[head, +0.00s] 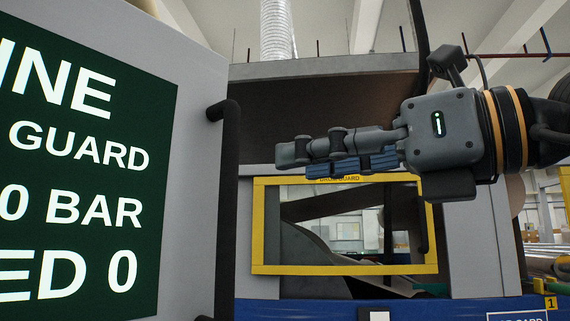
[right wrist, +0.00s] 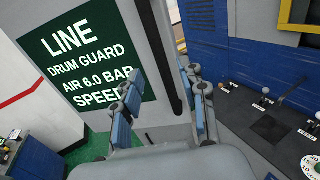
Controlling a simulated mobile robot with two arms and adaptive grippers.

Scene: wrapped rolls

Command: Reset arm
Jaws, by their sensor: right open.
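My right gripper (head: 300,155) reaches in from the right in the head view, its fingers pointing left. It is seen side-on there, in front of the yellow-framed guard window (head: 345,269). In the right wrist view its two blue-padded fingers (right wrist: 160,92) stand apart with nothing between them. Behind and between them are a grey surface and a dark upright bar. My left gripper is in neither view.
A grey panel with a green sign (head: 80,170) fills the left of the head view, with a black handle (head: 229,200) at its edge. The right wrist view shows several small levers (right wrist: 262,103) and a white dial (right wrist: 312,165) on a dark console at right.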

